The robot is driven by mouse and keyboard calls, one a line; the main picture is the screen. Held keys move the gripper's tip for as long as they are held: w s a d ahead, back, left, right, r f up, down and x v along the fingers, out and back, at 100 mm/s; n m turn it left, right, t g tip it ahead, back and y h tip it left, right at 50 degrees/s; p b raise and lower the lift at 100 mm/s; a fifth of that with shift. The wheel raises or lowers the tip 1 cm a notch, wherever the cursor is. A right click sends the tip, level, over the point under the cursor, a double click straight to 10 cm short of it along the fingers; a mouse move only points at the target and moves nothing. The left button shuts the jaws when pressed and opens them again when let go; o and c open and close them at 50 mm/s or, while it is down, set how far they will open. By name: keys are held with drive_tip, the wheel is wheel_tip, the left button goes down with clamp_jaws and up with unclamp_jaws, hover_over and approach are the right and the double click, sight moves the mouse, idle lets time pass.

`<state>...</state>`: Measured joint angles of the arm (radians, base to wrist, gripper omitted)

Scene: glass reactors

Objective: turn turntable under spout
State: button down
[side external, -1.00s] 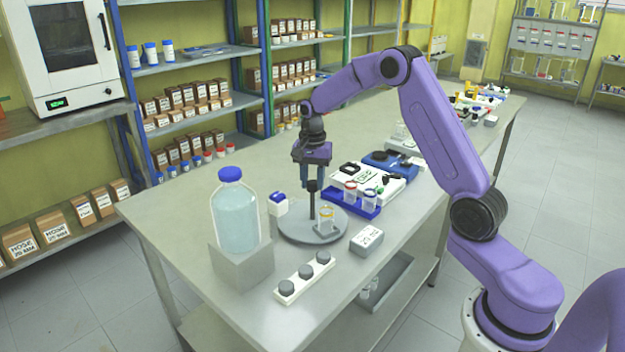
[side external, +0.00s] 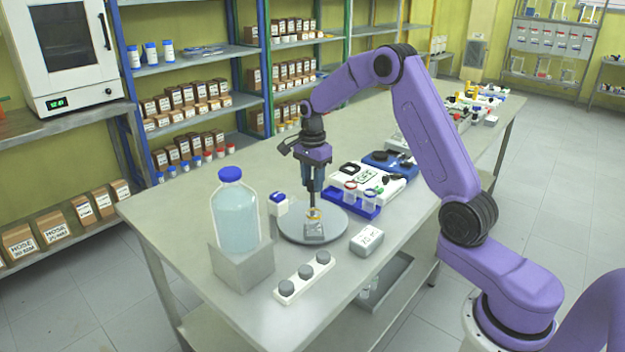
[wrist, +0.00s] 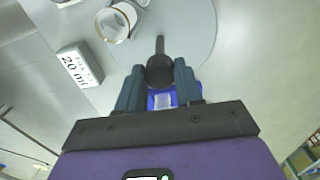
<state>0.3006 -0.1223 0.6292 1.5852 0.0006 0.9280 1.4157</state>
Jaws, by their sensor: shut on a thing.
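The turntable is a round grey disc (side external: 338,226) on the bench. A dark post with a round knob (wrist: 160,70) rises from it. My gripper (side external: 314,194) is above the disc, with its fingers (wrist: 157,68) shut around the knob. A small clear jar with a yellow rim (side external: 314,213) sits on a grey block (side external: 314,231) at the disc's near side, in front of the post; the jar also shows in the wrist view (wrist: 116,22). A clear bottle with a blue cap (side external: 236,215) stands on a grey block to the left. No spout can be made out.
A small white box with a blue top (side external: 279,205) stands at the disc's left edge. A 20 ml labelled block (side external: 366,241) lies right, and a white strip with round grey knobs (side external: 304,277) in front. A blue jar rack (side external: 352,201) stands behind right.

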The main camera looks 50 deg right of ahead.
drive_tip(key=shift+m, duration=2.2)
drive_tip(key=shift+d+r+m, duration=0.1)
drive_tip(key=shift+m, duration=2.2)
drive_tip(key=c, duration=0.7)
unclamp_jaws()
drive_tip(key=shift+c, duration=0.2)
wheel_tip(320, 180, up, 17)
drive_tip(key=shift+r, duration=0.15)
